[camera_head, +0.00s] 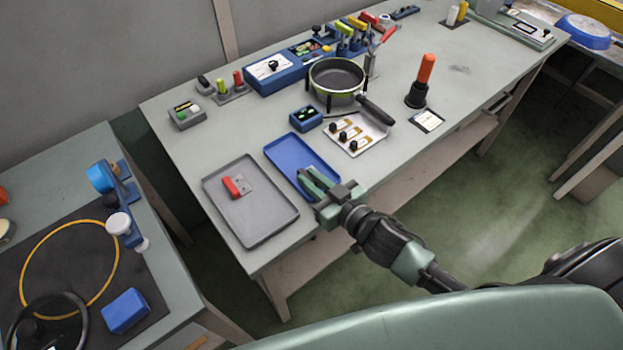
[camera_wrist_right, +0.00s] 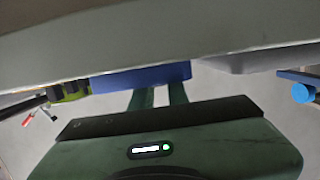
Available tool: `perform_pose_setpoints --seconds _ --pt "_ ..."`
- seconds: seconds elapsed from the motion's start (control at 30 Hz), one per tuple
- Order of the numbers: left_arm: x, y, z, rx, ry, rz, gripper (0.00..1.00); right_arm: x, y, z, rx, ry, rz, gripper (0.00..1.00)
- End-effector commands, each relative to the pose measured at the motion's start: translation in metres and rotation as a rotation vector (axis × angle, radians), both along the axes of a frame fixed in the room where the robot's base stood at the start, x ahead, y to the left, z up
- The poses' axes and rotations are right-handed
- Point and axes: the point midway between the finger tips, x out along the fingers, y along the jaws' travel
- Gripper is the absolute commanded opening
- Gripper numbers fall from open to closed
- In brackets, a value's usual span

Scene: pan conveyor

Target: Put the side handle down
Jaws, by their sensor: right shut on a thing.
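My right gripper (camera_head: 309,182) comes in from the lower right and is at the near end of the blue tray (camera_head: 293,146), its fingers over the tray. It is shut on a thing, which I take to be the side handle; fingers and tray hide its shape. In the right wrist view the two fingers (camera_wrist_right: 158,96) run behind the blue tray's wall (camera_wrist_right: 140,76), and what lies between their tips is hidden. A red part with a grey plate (camera_head: 233,187) lies in the grey tray (camera_head: 262,238) to the left. My left gripper is not in view.
A green-rimmed pan (camera_head: 337,78) with a black handle stands behind the blue tray. A white tray (camera_head: 372,130) with several small parts and a small blue box (camera_head: 306,117) are nearby. An orange-handled tool (camera_head: 425,75) stands to the right. The table's front edge is close.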

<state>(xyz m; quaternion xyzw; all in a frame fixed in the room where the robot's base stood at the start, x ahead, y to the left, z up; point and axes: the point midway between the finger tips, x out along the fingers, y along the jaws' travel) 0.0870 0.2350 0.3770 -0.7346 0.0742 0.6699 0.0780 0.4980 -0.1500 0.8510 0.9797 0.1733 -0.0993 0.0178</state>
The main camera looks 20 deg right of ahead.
Motion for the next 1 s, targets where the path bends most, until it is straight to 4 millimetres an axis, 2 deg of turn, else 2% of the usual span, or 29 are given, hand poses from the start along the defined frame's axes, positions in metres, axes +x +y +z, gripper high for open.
perform_pose_setpoints --seconds 0.3,0.33,0.37,0.77,0.87,1.0 --pt "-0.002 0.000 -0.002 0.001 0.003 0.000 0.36 0.000 0.000 -0.003 0.001 -0.001 0.000 0.00" --pt "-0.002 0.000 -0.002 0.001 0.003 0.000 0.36 0.000 0.000 -0.003 0.001 0.000 -0.001 0.18" --pt "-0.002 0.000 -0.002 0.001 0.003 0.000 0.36 0.000 0.000 -0.002 0.001 0.000 -0.001 0.25" --pt "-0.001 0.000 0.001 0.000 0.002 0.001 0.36 -0.001 -0.001 0.003 -0.001 0.000 0.000 0.25" --pt "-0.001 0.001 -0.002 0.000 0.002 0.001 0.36 -0.012 -0.005 0.002 0.000 0.002 0.000 0.25" --pt "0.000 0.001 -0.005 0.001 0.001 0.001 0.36 -0.037 -0.013 0.006 0.000 0.004 -0.001 0.25"
